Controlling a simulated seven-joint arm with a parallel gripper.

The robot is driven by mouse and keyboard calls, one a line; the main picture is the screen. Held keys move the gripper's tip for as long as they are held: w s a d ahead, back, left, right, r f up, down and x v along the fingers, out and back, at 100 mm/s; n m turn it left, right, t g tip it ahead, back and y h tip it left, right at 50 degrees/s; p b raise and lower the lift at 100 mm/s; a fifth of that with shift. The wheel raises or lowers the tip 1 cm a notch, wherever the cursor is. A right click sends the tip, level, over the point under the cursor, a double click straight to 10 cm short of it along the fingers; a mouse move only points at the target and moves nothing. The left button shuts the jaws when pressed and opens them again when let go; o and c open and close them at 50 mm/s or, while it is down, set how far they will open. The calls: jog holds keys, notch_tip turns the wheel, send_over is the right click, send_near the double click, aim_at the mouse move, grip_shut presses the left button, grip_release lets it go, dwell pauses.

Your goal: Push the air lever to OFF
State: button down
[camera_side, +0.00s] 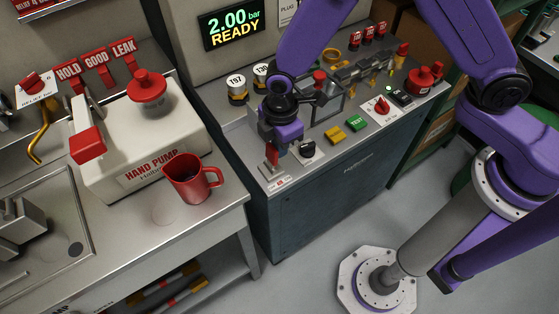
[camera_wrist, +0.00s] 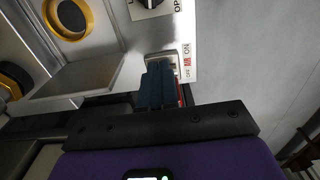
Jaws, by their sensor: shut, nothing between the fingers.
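The air lever (camera_side: 271,155) has a red handle and stands at the front left corner of the bench top, just below my gripper (camera_side: 282,151). In the wrist view my gripper's blue fingers (camera_wrist: 160,85) are shut and empty. They cover most of the lever; only a red strip of it (camera_wrist: 181,96) shows along their right side. The fingers are close beside the lever, but I cannot tell whether they touch it. The label plate (camera_wrist: 187,62) reads OFF and ON. Which mark the lever points to is hidden.
A black knob (camera_side: 307,147) sits close to the right of the lever, with yellow (camera_side: 335,134) and green (camera_side: 356,122) buttons beyond. A clear-walled box (camera_side: 325,103) stands behind. A red mug (camera_side: 191,179) is on the left bench, across a gap. The display (camera_side: 232,28) reads 2.00 bar READY.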

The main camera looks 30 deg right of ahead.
jog(key=shift+a, duration=0.65)
jog(key=shift+d, duration=0.75)
notch_tip(320, 180, up, 8)
dwell(0.6)
dwell(0.4)
